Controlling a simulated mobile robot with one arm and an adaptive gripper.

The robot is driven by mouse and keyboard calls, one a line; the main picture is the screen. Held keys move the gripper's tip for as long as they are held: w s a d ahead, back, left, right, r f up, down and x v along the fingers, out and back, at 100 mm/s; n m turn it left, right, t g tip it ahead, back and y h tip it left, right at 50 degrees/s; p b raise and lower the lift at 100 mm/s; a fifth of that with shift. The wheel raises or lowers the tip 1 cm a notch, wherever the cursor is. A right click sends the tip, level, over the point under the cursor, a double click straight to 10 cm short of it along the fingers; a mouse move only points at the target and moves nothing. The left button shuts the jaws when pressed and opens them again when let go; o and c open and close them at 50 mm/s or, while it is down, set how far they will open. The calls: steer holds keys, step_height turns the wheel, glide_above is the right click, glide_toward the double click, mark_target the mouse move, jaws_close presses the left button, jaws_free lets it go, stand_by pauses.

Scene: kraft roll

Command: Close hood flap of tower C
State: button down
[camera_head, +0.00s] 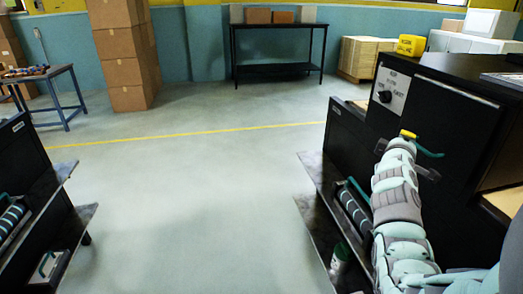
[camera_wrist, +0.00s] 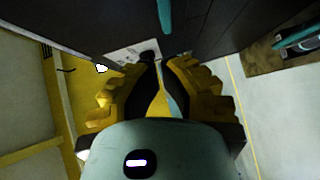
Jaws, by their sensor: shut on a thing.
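A black tower (camera_head: 440,120) stands at the right in the head view, with a white label plate and black knob (camera_head: 385,96) on its side. I cannot read which tower it is. My gripper (camera_head: 408,134) is at its front, and a teal handle (camera_head: 430,152) sticks out to the right of the fingers. In the wrist view, my gripper's yellow fingers (camera_wrist: 158,68) are closed together below a teal bar (camera_wrist: 165,15) against dark panels. The fingers hide the grip point and most of the handle. The flap's angle cannot be told.
Dark shelves with a teal-striped roll (camera_head: 352,208) jut out below the tower. Another black unit (camera_head: 25,160) stands at the left. Clear floor (camera_head: 190,210) lies between them. Stacked cartons (camera_head: 123,55) and a black table (camera_head: 278,27) are at the back.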

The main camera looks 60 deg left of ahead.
steer(key=b+v, duration=0.1)
steer(key=v, duration=0.8)
steer(key=shift+s+d, duration=0.2)
steer(key=shift+d, duration=0.05)
